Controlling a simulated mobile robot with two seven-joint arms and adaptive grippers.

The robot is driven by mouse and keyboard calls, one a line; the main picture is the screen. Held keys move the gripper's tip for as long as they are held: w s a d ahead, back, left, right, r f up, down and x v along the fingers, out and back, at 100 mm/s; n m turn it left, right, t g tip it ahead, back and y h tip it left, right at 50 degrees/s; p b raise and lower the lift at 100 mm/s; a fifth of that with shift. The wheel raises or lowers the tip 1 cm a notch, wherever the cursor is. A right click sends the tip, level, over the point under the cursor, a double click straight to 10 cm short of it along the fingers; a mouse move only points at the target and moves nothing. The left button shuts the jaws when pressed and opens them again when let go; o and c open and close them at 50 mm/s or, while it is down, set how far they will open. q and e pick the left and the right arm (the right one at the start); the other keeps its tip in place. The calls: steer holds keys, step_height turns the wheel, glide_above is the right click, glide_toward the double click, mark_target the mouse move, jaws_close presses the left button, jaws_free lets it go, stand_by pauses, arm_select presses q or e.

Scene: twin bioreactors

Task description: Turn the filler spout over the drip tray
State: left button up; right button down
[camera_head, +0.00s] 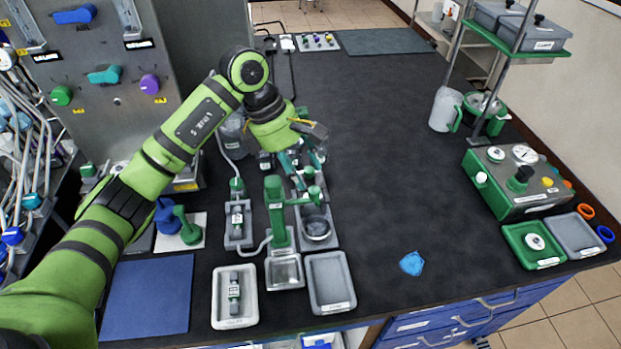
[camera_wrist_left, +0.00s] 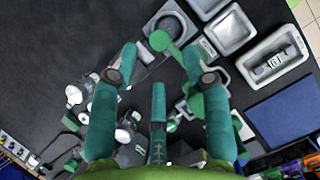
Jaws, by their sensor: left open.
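The green filler spout (camera_head: 275,212) stands upright near the front of the bench. Its side arm reaches right, with its end by a round grey dish (camera_head: 316,228). In the left wrist view the spout's green arm (camera_wrist_left: 176,50) shows between and beyond my fingers. A small square grey tray (camera_head: 284,270), which looks like the drip tray, lies in front of the post; it also shows in the left wrist view (camera_wrist_left: 232,32). My left gripper (camera_head: 303,166) is open and empty, behind and above the spout. Contact cannot be told. My right gripper is not in view.
A grey rectangular tray (camera_head: 331,283) and a white tray (camera_head: 234,312) holding a vial flank the square tray. A blue mat (camera_head: 148,297) lies at left. A green control box (camera_head: 515,185) stands at right. The bench's middle right is mostly clear.

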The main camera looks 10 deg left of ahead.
mark_target(313, 190)
arm_select(q)
steer(key=p+x, duration=0.1)
steer(key=x, duration=0.3)
steer(key=shift+d+r, duration=0.1)
steer(key=shift+d+f+p, duration=0.2)
steer(key=shift+f+p, duration=0.15)
steer(key=shift+f, duration=0.3)
